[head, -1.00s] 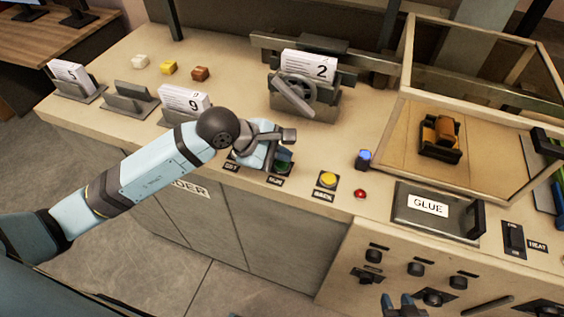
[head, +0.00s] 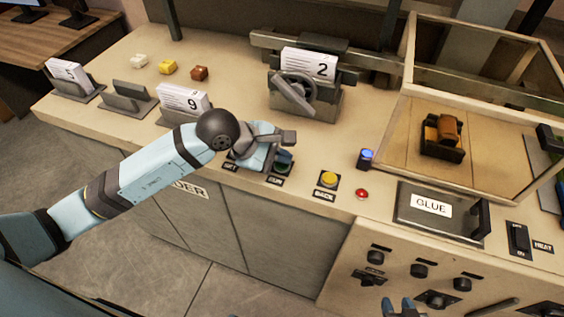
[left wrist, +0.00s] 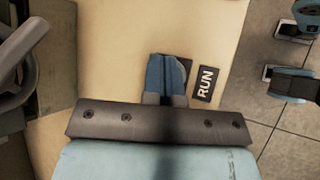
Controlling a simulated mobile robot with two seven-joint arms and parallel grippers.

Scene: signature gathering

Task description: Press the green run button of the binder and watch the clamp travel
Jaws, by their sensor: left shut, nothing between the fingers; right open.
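The green run button (head: 281,168) sits on the front edge of the bench, beside the RUN label (head: 275,180), mostly covered by my left gripper. My left gripper (head: 284,156) is shut and empty, its tips pointing down at the button. In the left wrist view the shut fingers (left wrist: 167,76) hide the button next to the RUN label (left wrist: 205,83); whether they touch it I cannot tell. The clamp (head: 300,98) with its handwheel stands behind, with a page block marked 2 (head: 309,64) at it. My right gripper (head: 401,306) is open at the bottom edge.
A yellow BACK button (head: 328,179), a red light (head: 361,194) and a lit blue one (head: 366,157) lie to the right. A GLUE lid (head: 432,207) and framed enclosure (head: 397,130) stand further right. Page blocks marked 5 (head: 67,73) and 9 (head: 183,100) stand left.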

